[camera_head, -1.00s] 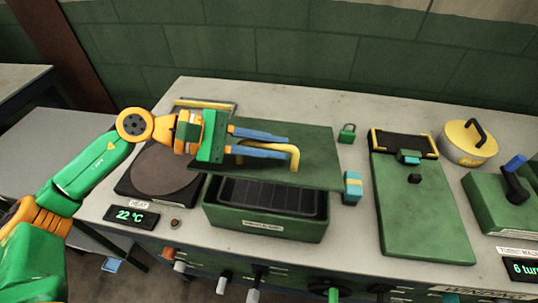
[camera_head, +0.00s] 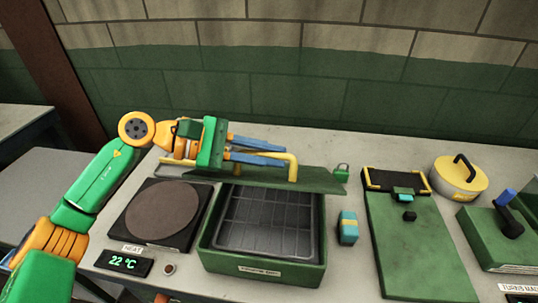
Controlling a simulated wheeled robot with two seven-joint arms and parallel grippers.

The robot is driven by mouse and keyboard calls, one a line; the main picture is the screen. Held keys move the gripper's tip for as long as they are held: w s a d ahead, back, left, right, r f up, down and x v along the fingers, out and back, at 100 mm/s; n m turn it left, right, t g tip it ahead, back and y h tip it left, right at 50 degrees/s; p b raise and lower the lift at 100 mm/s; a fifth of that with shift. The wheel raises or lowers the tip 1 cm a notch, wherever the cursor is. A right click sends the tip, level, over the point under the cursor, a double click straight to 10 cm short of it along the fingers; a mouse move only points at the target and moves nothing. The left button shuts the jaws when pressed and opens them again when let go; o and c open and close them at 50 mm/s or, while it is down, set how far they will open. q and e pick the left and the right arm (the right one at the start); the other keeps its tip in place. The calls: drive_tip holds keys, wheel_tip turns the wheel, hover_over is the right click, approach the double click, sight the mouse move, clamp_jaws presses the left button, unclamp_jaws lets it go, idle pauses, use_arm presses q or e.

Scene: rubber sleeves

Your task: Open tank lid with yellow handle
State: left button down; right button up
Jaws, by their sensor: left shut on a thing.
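The tank (camera_head: 262,268) is a green open box at the middle front, with a dark gridded rack (camera_head: 265,222) visible inside. Its flat green lid (camera_head: 255,176) is off the opening, at and above the tank's back edge, seen nearly edge-on. The yellow handle (camera_head: 294,170) rises from the lid's top. My left gripper (camera_head: 286,154) comes in from the left with its blue fingers shut on the handle. Whether the lid touches the tank's back rim is unclear. My right gripper is not in view.
A hot plate (camera_head: 160,212) is left of the tank, with a 22 °C display (camera_head: 123,262) in front. A green padlock (camera_head: 341,172) is by the lid's right end. A green board (camera_head: 415,245) and round yellow-topped pot (camera_head: 460,178) are farther right.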

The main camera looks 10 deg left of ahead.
use_arm(q)
drive_tip(key=c, duration=0.8)
unclamp_jaws()
drive_tip(key=shift+w, duration=0.1)
drive_tip(key=shift+c, duration=0.2)
drive_tip(key=shift+a+b, duration=0.3)
drive_tip(key=shift+b, duration=0.05)
drive_tip(key=b+v, duration=0.2)
drive_tip(key=v, duration=0.4)
drive_tip(key=shift+a+b, duration=0.1)
drive_tip(key=shift+b, duration=0.2)
drive_tip(key=shift+a+r, duration=0.1)
drive_tip(key=shift+a, duration=0.1)
